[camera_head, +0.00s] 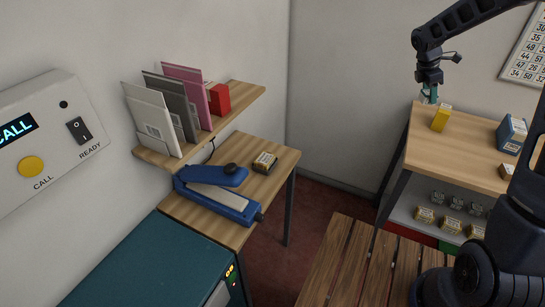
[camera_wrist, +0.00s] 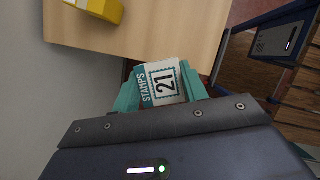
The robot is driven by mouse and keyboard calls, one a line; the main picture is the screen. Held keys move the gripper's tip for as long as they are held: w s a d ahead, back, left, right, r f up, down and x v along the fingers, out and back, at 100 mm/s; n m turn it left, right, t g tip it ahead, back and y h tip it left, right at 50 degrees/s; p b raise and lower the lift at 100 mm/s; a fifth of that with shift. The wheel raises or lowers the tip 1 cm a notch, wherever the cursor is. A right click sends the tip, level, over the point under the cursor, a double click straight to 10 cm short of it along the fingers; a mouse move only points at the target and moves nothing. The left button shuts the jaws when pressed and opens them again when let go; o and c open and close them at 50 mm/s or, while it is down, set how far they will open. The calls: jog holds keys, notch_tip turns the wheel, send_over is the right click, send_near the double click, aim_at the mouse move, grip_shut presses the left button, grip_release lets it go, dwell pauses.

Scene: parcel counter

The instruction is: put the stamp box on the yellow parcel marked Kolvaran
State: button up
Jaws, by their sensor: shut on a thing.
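The stamp box (camera_wrist: 160,84), white and teal with "STAMPS" and "21" on its face, is between the teal fingers of my gripper (camera_wrist: 157,88) in the wrist view. My gripper is shut on it. In the head view my gripper (camera_head: 429,97) hangs at the far left corner of the right-hand counter, and the box cannot be made out there. A small yellow parcel (camera_head: 441,118) stands on that counter, just right of and nearer than my gripper. A yellow box (camera_wrist: 100,8) also shows at the top left of the wrist view. No name on it is legible.
A slatted bench (camera_head: 340,265) stands in front. A blue device (camera_head: 215,193) sits on the left table.

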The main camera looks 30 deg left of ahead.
jog(key=s+a+n+t, duration=0.1)
jog(key=s+a+n, duration=0.1)
jog(key=a, duration=0.6)
jog(key=s+a+n, duration=0.2)
jog(key=a, duration=0.5)
jog(key=n+t+y, duration=0.2)
jog(key=n+y, duration=0.2)
jog(key=n, duration=0.5)
send_over(267, 155)
jog(key=s, duration=0.2)
notch_tip(267, 155, down, 3)
notch_tip(267, 155, down, 20)
jog(key=shift+w+r, duration=0.15)
jog(key=shift+r, duration=0.1)
jog(key=shift+f, duration=0.15)
jog(key=o, duration=1)
